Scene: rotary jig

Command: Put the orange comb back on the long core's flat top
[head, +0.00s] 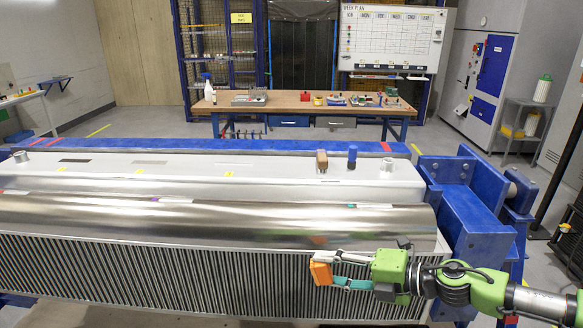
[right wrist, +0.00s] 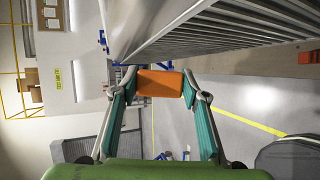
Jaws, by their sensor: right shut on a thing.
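The orange comb (head: 320,273) is between the fingers of my right gripper (head: 329,270). It is in front of the long core's ribbed side (head: 200,272), below the flat top (head: 115,175). In the right wrist view the comb shows as an orange block (right wrist: 161,84) with the fingertips of my right gripper (right wrist: 160,80) shut on its two sides. The ribbed side also runs across the top of that view (right wrist: 230,32). My left gripper is not in view.
On the flat top stand a brown-handled item (head: 322,159) and a blue item (head: 352,156). A blue end bracket (head: 465,205) rises at the core's right end. A workbench (head: 300,104) stands behind. Much of the flat top's middle is clear.

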